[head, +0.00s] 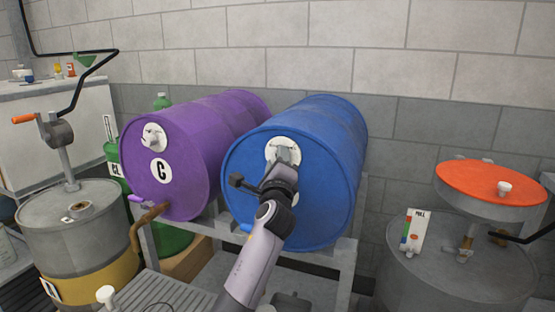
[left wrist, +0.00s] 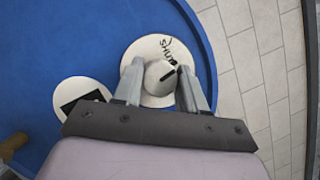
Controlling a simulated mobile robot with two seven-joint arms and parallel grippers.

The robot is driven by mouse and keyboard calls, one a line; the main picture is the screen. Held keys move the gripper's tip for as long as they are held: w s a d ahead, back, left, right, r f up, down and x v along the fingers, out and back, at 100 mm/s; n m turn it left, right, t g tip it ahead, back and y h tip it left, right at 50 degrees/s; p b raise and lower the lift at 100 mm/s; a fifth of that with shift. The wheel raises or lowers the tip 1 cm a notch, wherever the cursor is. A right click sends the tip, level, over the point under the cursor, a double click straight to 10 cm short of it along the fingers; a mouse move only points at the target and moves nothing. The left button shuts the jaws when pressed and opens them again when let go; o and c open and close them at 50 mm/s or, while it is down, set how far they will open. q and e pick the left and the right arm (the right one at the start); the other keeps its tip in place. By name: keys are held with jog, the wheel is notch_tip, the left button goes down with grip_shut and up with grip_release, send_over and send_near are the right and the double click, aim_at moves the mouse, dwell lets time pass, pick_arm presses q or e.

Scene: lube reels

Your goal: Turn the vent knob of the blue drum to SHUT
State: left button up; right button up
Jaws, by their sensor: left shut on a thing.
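The blue drum (head: 330,150) lies on its side on a rack, its round end facing me. A round white plate (head: 272,150) is near the top of that end. In the left wrist view the plate (left wrist: 155,48) carries the printed word SHUT and a curved arrow. The pale vent knob (left wrist: 157,74) sits at its middle, with a dark mark toward its right side. My left gripper (left wrist: 160,88) has one finger on each side of the knob and is shut on it. In the head view my left gripper (head: 283,165) partly hides the plate. My right gripper is not in view.
A purple drum (head: 185,140) marked C lies left of the blue one, with a tap below. A second white disc (left wrist: 84,98) is on the blue drum's end.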

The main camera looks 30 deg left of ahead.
pick_arm(q)
jog(key=shift+d+n+g+h+p, duration=0.1)
jog(key=shift+n+g+p, duration=0.45)
jog(key=shift+n, duration=0.6)
jog(key=shift+a+n+g+h+p, duration=0.1)
jog(key=shift+n+g+p, duration=0.2)
jog(key=shift+n+p, duration=0.7)
jog(key=shift+d+n+g+h+p, duration=0.1)
jog(key=shift+n+g+p, duration=0.35)
jog(key=shift+n, duration=0.9)
jog(key=o, duration=1.1)
jog(key=shift+c, duration=0.2)
jog(key=v, duration=0.7)
jog(key=shift+b, duration=0.3)
jog(key=shift+s+d, duration=0.1)
